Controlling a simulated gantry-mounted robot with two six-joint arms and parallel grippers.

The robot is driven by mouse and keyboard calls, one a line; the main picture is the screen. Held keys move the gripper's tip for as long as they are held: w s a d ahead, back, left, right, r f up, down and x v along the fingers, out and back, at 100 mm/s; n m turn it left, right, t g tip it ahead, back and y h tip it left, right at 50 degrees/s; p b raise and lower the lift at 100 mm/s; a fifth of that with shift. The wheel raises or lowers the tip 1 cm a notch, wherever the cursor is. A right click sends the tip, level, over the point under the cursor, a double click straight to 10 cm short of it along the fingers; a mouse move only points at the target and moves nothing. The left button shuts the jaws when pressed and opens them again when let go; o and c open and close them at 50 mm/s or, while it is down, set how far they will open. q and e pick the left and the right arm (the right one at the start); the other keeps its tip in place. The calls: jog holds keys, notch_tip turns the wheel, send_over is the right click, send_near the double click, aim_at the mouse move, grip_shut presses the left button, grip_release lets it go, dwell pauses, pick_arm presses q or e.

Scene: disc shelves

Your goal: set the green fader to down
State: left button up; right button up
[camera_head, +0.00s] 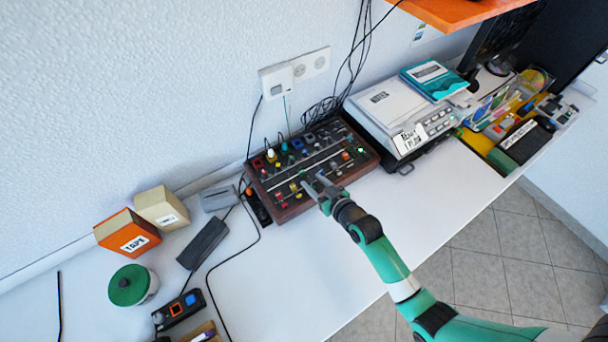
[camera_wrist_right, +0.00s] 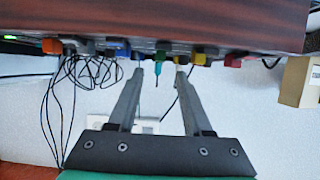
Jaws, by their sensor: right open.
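The mixer-like control panel (camera_head: 285,208) has a dark face, wooden sides and several coloured caps and knobs. In the right wrist view its wooden edge (camera_wrist_right: 160,20) fills the top. The green fader (camera_wrist_right: 162,47) appears there as a small green cap below that edge, roughly between my fingertips; its setting cannot be told. In the head view it is not clearly distinguishable near my gripper. My right gripper (camera_head: 313,184) is over the panel's front part, open, with its fingertips (camera_wrist_right: 159,74) apart. Contact with the fader cannot be told. My left gripper is not in view.
A yellow cap (camera_wrist_right: 198,56) and a blue cap (camera_wrist_right: 121,48) flank the green one. A grey device (camera_head: 373,103) with books stands right of the panel. Black cables (camera_head: 325,110) run behind it. A tape box (camera_head: 126,232) sits left. The table front (camera_head: 290,270) is clear.

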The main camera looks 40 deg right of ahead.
aim_at(302, 172)
jog(key=b+x, duration=0.2)
jog(key=x, duration=0.3)
jog(key=shift+w+f, duration=0.15)
jog(key=shift+f, duration=0.05)
jog(key=shift+w+d, duration=0.1)
jog(key=shift+w, duration=0.4)
grip_shut()
dwell(0.6)
